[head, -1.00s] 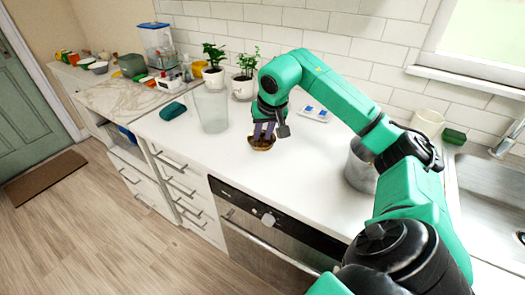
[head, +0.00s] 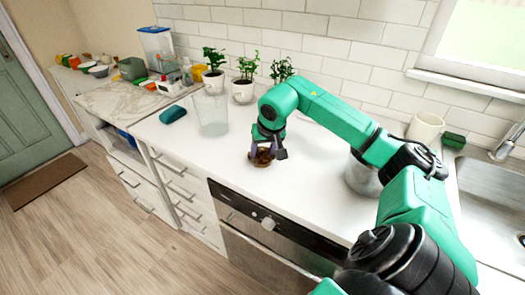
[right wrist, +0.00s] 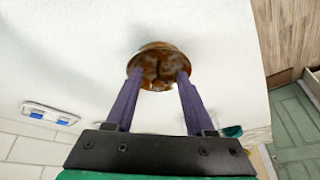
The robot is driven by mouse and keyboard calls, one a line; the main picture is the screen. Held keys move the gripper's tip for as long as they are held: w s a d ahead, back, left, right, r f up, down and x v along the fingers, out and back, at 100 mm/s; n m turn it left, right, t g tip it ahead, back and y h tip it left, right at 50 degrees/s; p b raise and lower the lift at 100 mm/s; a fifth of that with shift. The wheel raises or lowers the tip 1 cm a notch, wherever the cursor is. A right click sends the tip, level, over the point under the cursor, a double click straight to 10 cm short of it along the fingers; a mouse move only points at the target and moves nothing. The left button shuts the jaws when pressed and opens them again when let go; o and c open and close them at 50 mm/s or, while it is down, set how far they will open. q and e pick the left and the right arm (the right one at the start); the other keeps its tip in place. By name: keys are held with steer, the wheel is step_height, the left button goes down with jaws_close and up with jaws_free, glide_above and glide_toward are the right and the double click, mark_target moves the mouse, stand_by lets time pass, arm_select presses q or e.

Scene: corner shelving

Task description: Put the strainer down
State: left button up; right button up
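The strainer (head: 263,159) is a small round brown bowl, seen low over or on the white counter, left of the middle in the head view. It also shows at the top middle of the right wrist view (right wrist: 158,66). My right gripper (head: 264,151) points down at it. Its two purple fingers (right wrist: 157,78) are apart, with their tips against two sides of the strainer, so it appears held between them. Whether its underside touches the counter is hard to tell. My left gripper is not in view.
A clear glass container (head: 212,116) stands to the left, with a teal item (head: 173,114) beside it. Several potted plants (head: 243,82) line the wall. A metal pot (head: 361,176) is partly behind my arm. The counter's front edge is near; white counter around the strainer is clear.

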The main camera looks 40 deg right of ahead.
steer(key=v, duration=1.2)
steer(key=shift+a+r, duration=0.1)
